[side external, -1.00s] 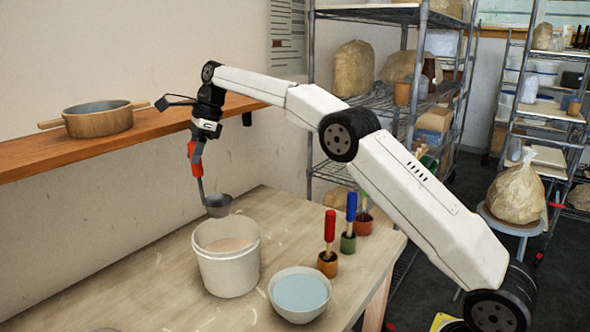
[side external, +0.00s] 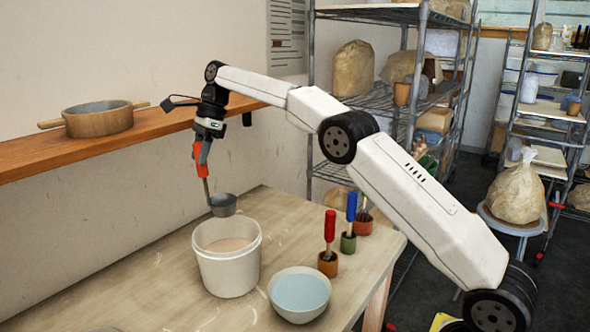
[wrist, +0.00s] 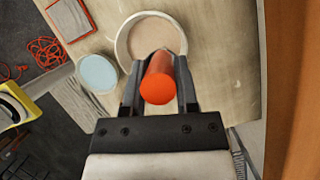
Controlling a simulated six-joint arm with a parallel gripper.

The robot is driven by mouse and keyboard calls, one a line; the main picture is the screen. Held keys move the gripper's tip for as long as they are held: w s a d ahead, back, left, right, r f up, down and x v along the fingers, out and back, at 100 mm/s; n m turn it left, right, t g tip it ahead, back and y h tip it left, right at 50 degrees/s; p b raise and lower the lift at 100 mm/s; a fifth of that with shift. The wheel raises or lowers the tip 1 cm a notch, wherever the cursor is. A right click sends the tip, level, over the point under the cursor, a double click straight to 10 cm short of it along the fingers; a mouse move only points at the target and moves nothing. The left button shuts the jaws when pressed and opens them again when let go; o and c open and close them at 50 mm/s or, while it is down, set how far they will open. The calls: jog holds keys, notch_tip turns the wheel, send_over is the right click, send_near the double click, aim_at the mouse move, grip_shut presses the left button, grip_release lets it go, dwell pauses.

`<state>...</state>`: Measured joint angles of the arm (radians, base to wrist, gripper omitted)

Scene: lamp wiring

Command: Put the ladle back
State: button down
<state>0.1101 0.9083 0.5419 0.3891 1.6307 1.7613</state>
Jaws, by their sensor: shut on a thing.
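My gripper (side external: 200,155) is shut on the orange-red handle of the ladle and holds it upright in the air. The ladle's grey bowl (side external: 223,205) hangs at the bottom, just above the far rim of the white bucket (side external: 229,272). In the wrist view the end of the ladle's handle (wrist: 158,88) sits between both fingers, with the bucket's rim (wrist: 124,40) behind it. The ladle's bowl is hidden in that view. The bucket is open and holds a pale pinkish content.
A bowl of pale blue liquid (side external: 300,294) stands right of the bucket. Pots with red (side external: 328,258), blue (side external: 349,238) and other-handled tools stand behind it. A wooden shelf (side external: 60,152) with a wooden-sided pan (side external: 100,120) runs along the wall. The table's left part is clear.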

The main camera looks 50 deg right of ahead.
jog(key=s+d+r+n+g+h, duration=0.1)
jog(key=s+d+n+g, duration=0.2)
jog(key=s+n, duration=0.45)
jog(key=s+d+n+g+h, duration=0.15)
jog(key=s+d+n, duration=0.25)
jog(key=s+n, duration=0.4)
jog(key=w+d+f+m+t, duration=0.4)
jog(key=w+d+m, duration=0.1)
jog(key=m, duration=0.9)
jog(key=w+d+f+m+t, duration=0.4)
jog(key=d+m, duration=0.3)
jog(key=m, duration=0.7)
jog(key=shift+w+d+f+h, duration=0.35)
jog(key=shift+w+f, duration=0.2)
jog(key=shift+w, duration=0.3)
notch_tip(320, 180, down, 10)
jog(key=shift+f, duration=0.1)
